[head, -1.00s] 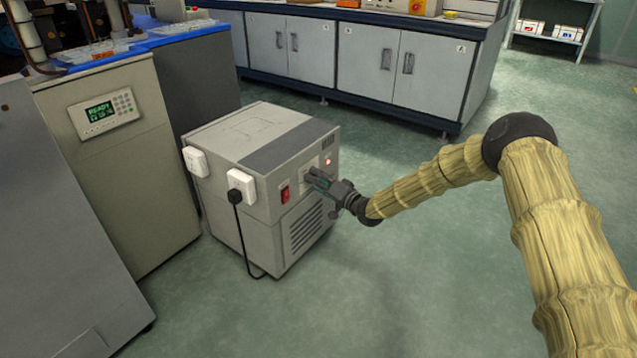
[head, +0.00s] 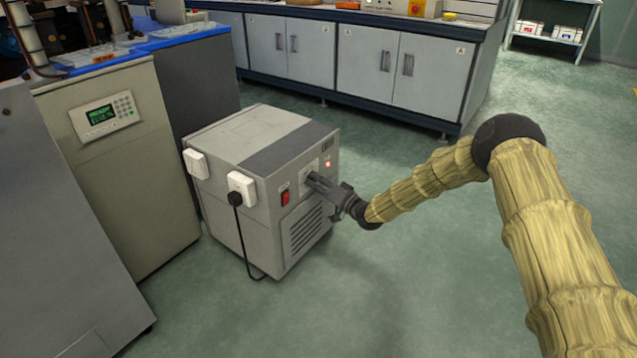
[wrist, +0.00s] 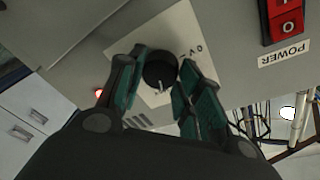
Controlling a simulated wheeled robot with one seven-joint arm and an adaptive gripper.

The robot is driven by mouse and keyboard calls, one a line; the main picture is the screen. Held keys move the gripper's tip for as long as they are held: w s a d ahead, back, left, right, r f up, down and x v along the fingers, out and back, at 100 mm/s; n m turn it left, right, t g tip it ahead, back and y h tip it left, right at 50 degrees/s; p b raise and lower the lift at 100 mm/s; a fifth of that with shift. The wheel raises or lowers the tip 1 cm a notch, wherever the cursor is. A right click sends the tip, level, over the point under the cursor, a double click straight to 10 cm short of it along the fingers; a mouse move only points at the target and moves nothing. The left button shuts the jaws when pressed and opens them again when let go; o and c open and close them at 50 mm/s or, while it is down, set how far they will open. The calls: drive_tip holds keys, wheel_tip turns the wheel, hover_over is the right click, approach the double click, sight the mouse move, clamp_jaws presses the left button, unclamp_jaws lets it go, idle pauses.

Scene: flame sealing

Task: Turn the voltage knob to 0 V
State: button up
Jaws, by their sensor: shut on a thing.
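The voltage knob (wrist: 160,70) is a round black knob with a pale pointer line, on a light plate (wrist: 116,49) with a printed scale. In the wrist view my gripper (wrist: 161,74) has its teal-padded fingers on either side of the knob, shut on it. The pointer faces toward the bottom of the wrist view; the scale figures are too small to read fully. In the head view my gripper (head: 311,180) reaches the front of the grey power unit (head: 245,165) and hides the knob.
A red power switch (head: 285,197) sits left of my gripper on the same face, also at the wrist view's upper right (wrist: 284,18). A lit red lamp (head: 327,164) is at the right. A black plug and cord (head: 236,199) hang on the unit's side. Open floor lies to the right.

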drive_tip(key=n+y+p, duration=0.1)
drive_tip(key=n, duration=0.4)
drive_tip(key=shift+a+n, duration=0.15)
drive_tip(key=shift+n, duration=0.25)
drive_tip(key=n+y+p, duration=0.1)
drive_tip(key=n, duration=0.5)
drive_tip(key=n+g, duration=0.1)
drive_tip(key=n, duration=0.3)
drive_tip(key=n+g+y+p, duration=0.1)
drive_tip(key=n, duration=0.3)
drive_tip(key=n+g+p, duration=0.1)
drive_tip(key=n, duration=0.4)
drive_tip(key=shift+a+f+y, duration=0.1)
drive_tip(key=shift+f+y, duration=0.1)
drive_tip(key=shift+y, duration=0.2)
drive_tip(key=o, duration=1)
drive_tip(key=shift+o, duration=0.2)
drive_tip(key=shift+d, duration=0.2)
drive_tip(key=v, duration=1.2)
